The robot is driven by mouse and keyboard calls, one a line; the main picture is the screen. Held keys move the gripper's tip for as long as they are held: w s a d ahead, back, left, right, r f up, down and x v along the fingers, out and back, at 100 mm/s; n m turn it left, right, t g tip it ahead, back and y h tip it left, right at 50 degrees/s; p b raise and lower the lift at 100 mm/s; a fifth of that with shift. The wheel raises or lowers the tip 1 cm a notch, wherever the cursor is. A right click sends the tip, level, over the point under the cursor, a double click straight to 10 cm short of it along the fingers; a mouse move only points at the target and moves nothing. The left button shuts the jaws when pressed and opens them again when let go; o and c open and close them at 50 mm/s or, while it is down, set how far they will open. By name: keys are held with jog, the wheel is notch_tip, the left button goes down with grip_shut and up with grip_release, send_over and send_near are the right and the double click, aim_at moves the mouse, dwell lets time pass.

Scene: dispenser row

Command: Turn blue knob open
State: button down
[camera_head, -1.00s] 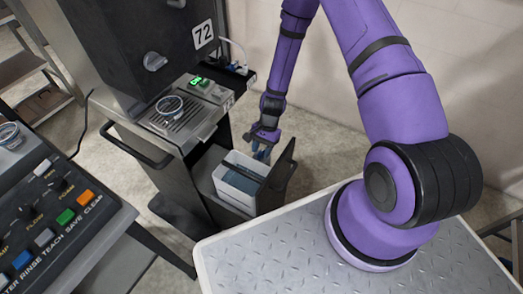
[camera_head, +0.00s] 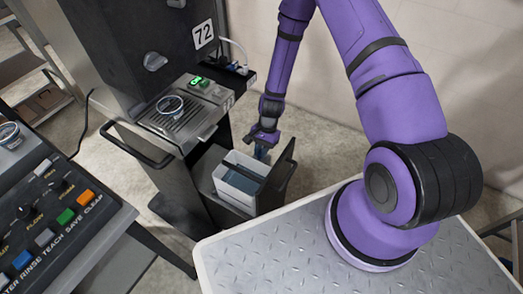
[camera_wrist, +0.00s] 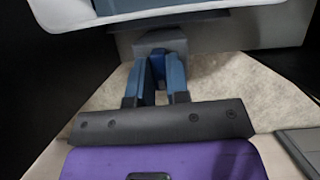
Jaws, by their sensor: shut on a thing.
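The blue knob (camera_wrist: 158,66) shows in the wrist view, low on the grey fitting at the side of a white container (camera_head: 238,184). My gripper (camera_wrist: 157,80) has its two blue fingers on either side of the knob, shut on it. In the head view my gripper (camera_head: 262,150) reaches down behind the container, inside the open compartment of the dispenser; its fingertips and the knob are mostly hidden there.
The dark compartment door (camera_head: 281,175) stands open close to the right of my gripper. A drip tray (camera_head: 180,122) with a ring-shaped item is above. A control panel (camera_head: 50,215) is at left, and a wall is behind my arm.

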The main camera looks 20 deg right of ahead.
jog(key=n, duration=0.2)
jog(key=n+g+h, duration=0.1)
jog(key=n, duration=0.1)
jog(key=shift+a+n+h, duration=0.1)
jog(key=shift+n+h, duration=0.2)
jog(key=shift+n, duration=0.1)
jog(key=n, duration=0.2)
jog(key=n+h, duration=0.1)
jog(key=n, duration=0.1)
jog(key=shift+w+g+h, duration=0.1)
jog(key=shift+g+h, duration=0.2)
jog(key=n, duration=0.2)
jog(key=n+h, duration=0.1)
jog(key=n, duration=0.1)
jog(key=shift+a+n+h, duration=0.1)
jog(key=shift+n+h, duration=0.2)
jog(key=shift+n, duration=0.1)
jog(key=shift+n+h, duration=0.7)
jog(key=shift+n, duration=1.2)
jog(key=shift+t, duration=0.4)
jog(key=c, duration=1.1)
grip_release()
